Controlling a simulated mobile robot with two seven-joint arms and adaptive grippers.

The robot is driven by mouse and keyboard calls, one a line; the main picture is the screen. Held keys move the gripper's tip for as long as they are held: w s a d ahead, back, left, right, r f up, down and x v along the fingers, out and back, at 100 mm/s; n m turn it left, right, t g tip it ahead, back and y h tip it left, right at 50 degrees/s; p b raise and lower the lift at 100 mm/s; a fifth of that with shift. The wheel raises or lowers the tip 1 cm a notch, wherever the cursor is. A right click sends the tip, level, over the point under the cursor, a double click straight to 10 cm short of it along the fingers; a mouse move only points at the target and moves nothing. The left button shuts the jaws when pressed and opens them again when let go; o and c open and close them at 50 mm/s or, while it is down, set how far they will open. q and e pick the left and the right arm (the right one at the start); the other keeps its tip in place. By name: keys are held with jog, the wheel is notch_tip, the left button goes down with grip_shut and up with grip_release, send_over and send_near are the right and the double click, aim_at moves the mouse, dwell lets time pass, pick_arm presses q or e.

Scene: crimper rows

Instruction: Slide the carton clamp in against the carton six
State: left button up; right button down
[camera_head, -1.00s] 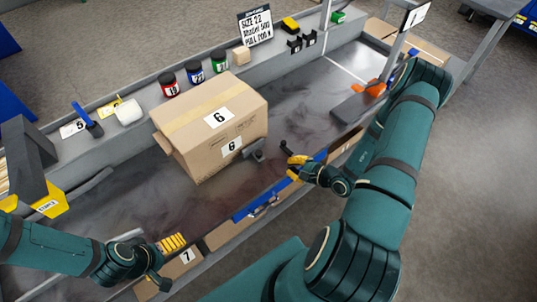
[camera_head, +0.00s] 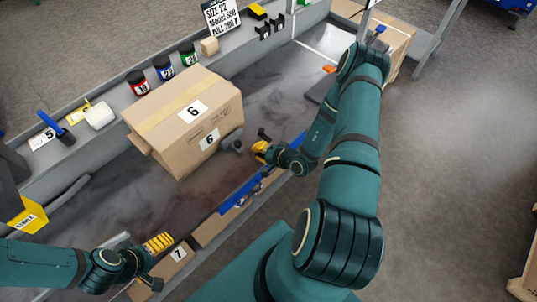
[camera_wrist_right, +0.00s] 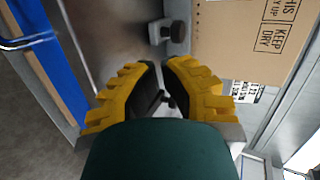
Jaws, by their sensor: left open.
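The carton six (camera_head: 185,115) is a brown box with white "6" labels, standing on the dark bench top; it fills the upper right of the right wrist view (camera_wrist_right: 235,40). What looks like the carton clamp (camera_head: 232,146) is a small grey block with a black knob (camera_head: 264,134), low at the carton's right side. The clamp (camera_wrist_right: 160,32) is ahead of my fingers in the right wrist view. My right gripper (camera_head: 259,148) is beside the knob, its yellow fingertips (camera_wrist_right: 158,64) nearly together with nothing seen between them. My left gripper (camera_head: 160,242) is open near the front edge.
A blue rail (camera_head: 240,192) runs along the bench's front edge, near my right gripper. Several jars (camera_head: 164,68) stand on the back ledge with a sign (camera_head: 220,16). A yellow-fronted bin (camera_head: 28,215) is at the left. The bench top right of the carton is mostly clear.

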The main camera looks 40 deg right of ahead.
send_near(234, 139)
jog(key=shift+w+a+f+b, duration=0.25)
jog(key=shift+w+f, duration=0.1)
jog(key=shift+f, duration=0.25)
jog(key=shift+w+a+f+b, duration=0.2)
jog(key=shift+w+a+f, duration=0.1)
jog(key=shift+f, duration=0.35)
jog(key=shift+w, duration=0.15)
jog(key=shift+w+a, duration=0.2)
jog(key=shift+w, duration=1.55)
jog(key=shift+d, duration=0.1)
